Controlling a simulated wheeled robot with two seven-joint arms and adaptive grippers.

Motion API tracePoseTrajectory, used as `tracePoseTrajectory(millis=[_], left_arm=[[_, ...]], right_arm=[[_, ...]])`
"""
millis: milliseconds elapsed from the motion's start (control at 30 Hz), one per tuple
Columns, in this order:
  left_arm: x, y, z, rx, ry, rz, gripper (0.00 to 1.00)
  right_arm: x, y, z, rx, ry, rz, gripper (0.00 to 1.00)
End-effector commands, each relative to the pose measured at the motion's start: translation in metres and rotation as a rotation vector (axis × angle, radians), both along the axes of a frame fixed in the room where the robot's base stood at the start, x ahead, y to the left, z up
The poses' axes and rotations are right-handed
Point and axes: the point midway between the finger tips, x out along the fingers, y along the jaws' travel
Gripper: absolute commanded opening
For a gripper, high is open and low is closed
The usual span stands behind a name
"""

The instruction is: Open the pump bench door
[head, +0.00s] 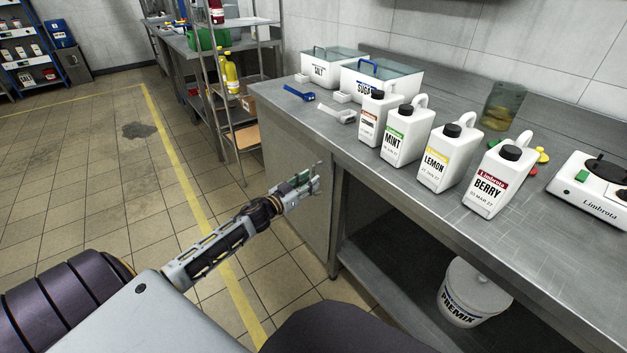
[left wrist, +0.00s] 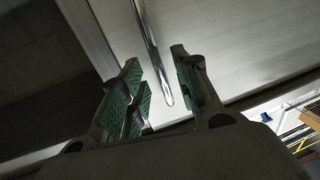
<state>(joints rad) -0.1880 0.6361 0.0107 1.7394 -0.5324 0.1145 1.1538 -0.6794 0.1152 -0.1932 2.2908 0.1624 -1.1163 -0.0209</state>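The pump bench door (head: 285,150) is a grey metal panel under the left end of the steel bench, and it looks shut. In the left wrist view the door (left wrist: 235,45) is a pale panel with a thin chrome bar handle (left wrist: 152,50). My left gripper (head: 308,180) is in front of the door. In the left wrist view its green-padded fingers (left wrist: 160,88) are apart, and the handle's end shows in the gap between them. I cannot tell whether the fingers touch the handle. In the head view the gripper hides the handle. My right gripper is not in view.
The steel bench (head: 400,180) carries white jugs, including a mint jug (head: 397,135), clear bins and a hot plate (head: 598,190). A white premix bucket (head: 472,293) stands in the open bay right of the door.

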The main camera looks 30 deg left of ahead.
Motion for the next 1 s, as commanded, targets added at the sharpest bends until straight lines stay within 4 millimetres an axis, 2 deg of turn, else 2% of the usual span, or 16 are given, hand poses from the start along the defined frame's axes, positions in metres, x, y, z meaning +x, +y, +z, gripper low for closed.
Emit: tracePoseTrajectory(millis=[400, 600, 867, 1000], left_arm=[[0.024, -0.005, 0.000, 0.000, -0.001, 0.000, 0.32], [0.027, -0.005, 0.000, -0.001, -0.001, 0.000, 0.32], [0.027, -0.005, 0.000, -0.001, -0.001, 0.000, 0.32], [0.027, -0.005, 0.000, -0.001, 0.000, 0.000, 0.15]], right_arm=[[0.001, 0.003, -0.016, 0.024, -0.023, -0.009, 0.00], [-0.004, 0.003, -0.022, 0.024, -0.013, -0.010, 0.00], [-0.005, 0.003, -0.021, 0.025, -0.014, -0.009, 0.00], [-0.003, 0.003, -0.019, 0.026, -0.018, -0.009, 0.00]])
